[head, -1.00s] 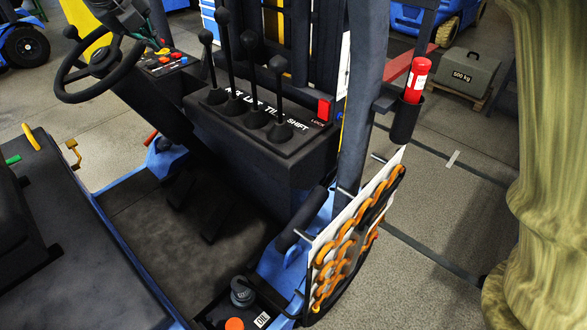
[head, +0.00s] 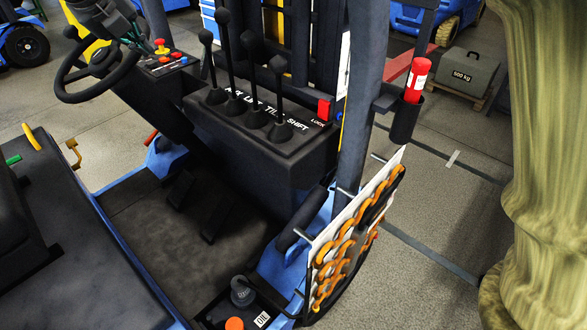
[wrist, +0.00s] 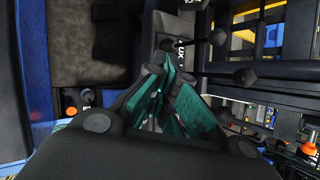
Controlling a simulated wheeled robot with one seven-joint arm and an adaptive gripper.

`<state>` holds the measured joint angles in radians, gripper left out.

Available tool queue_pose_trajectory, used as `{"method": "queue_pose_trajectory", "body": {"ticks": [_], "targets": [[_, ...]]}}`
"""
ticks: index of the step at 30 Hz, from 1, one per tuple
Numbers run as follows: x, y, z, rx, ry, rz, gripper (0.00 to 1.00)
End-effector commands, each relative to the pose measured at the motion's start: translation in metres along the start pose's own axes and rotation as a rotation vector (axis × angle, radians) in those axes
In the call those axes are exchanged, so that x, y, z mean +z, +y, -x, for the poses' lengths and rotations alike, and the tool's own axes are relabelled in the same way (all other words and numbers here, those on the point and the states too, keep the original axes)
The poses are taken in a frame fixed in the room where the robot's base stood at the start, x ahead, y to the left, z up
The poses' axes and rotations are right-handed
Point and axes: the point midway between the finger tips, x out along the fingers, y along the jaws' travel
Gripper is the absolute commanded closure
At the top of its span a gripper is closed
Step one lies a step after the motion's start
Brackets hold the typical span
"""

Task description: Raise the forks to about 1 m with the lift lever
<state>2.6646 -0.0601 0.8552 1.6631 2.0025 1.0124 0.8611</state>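The lever console (head: 270,155) carries a row of black ball-topped levers in the head view. Its white labels are partly hidden by the levers. The lift lever (head: 227,60) looks to be second from left, upright, with its knob near the top edge. My gripper (wrist: 168,75) shows teal finger pads in the wrist view. Its tips are close together, with nothing visible between them. The label ending "UX" lies just beyond the tips, and two black knobs are to their right, apart from the fingers. In the head view, a black-and-green shape by the steering wheel may be my gripper. The forks are not visible.
The steering wheel (head: 95,75) and a button panel (head: 168,65) with a red button lie left of the levers. A red LOCK button (head: 323,109) is at the console's right end. A black pillar (head: 360,110) stands right of it, with a red cylinder (head: 416,80) in a holder.

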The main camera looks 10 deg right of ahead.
Motion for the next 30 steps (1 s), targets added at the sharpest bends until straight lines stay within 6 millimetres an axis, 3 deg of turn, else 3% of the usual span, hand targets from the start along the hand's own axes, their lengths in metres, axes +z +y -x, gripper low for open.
{"method": "queue_pose_trajectory", "body": {"ticks": [18,30], "targets": [[0.000,0.024,0.013,0.000,0.000,0.001,1.00],[0.000,0.025,0.014,0.000,0.000,0.000,1.00]]}}
